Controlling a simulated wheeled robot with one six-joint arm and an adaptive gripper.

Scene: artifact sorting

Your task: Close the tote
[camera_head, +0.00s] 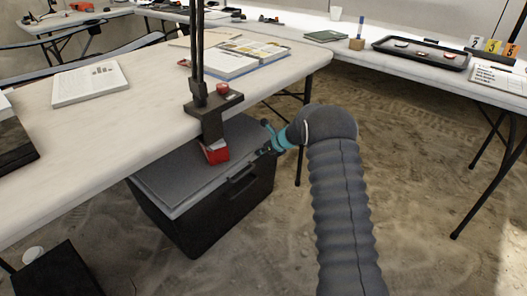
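The tote (220,222) is a dark box on the sandy floor, partly under the near table's front edge. Its grey lid (180,180) lies over the top, roughly flat. I cannot tell whether the lid is fully seated; a paler strip shows along its front edge. A handle shows on the tote's front right side. The table hides the tote's back. My gripper (266,147) is at the lid's right end, below a teal wrist part. Its fingers are small, dark and partly hidden, so I cannot tell whether they are open or touch the lid.
A black clamp stand with a red block (215,152) hangs over the table (140,125) edge above the tote. Books (238,58) and papers lie on the table. A tray (422,52) sits on the back table. A dark box (58,272) stands lower left. Floor on the right is clear.

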